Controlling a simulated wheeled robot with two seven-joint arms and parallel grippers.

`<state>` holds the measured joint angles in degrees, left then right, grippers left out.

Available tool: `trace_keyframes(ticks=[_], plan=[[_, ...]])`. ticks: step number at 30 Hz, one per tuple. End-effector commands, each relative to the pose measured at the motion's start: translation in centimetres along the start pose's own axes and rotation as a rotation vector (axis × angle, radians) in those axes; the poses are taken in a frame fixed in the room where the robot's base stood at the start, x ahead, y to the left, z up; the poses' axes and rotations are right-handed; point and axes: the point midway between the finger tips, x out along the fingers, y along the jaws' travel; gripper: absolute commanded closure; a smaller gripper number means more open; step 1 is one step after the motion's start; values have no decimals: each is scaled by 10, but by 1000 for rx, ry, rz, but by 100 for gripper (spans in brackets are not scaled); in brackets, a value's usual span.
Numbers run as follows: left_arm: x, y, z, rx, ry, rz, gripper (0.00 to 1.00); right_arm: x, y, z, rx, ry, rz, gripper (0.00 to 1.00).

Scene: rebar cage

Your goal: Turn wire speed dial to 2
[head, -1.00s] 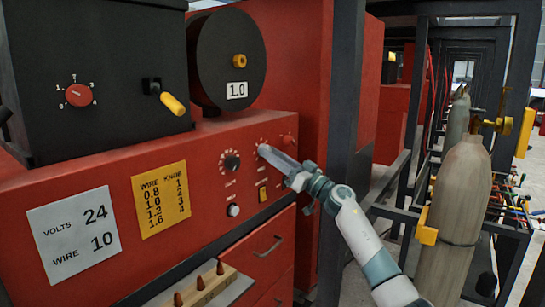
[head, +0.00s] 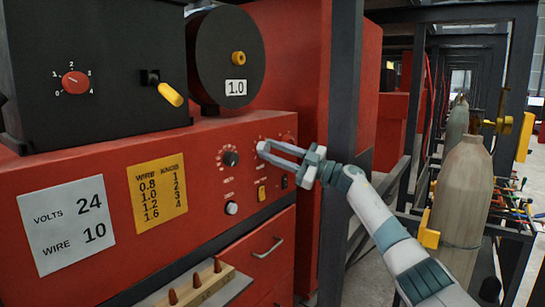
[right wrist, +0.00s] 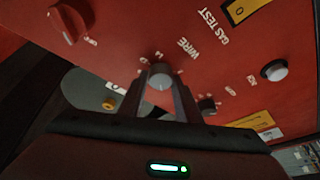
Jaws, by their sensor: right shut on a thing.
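The dial marked WIRE shows in the right wrist view (right wrist: 160,76), a grey round knob on the red panel between my two fingers. My right gripper (head: 264,150) reaches the panel from the right and is shut on this dial. In the head view the fingers hide most of the dial; small white scale marks show just above it. Which number it points to cannot be read. My left gripper is not in view.
Left of the gripper is a black knob (head: 231,158); below are a white button (head: 231,208) and a yellow switch (head: 262,193). A red knob (head: 74,83) is on the black box. A dark post (head: 345,90) stands close beside my right arm.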

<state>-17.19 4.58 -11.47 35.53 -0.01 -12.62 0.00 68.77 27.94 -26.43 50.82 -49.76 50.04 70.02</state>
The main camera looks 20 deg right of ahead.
Motion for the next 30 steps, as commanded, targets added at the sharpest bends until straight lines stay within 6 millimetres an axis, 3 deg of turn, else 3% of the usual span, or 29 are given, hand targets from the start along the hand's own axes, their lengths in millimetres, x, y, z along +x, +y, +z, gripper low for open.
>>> trace_keyframes(ticks=[11,30], plan=[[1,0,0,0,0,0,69,0,4,-2,-332,-22,-135,92],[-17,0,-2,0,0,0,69,2,6,-5,-896,-56,-364,92]])
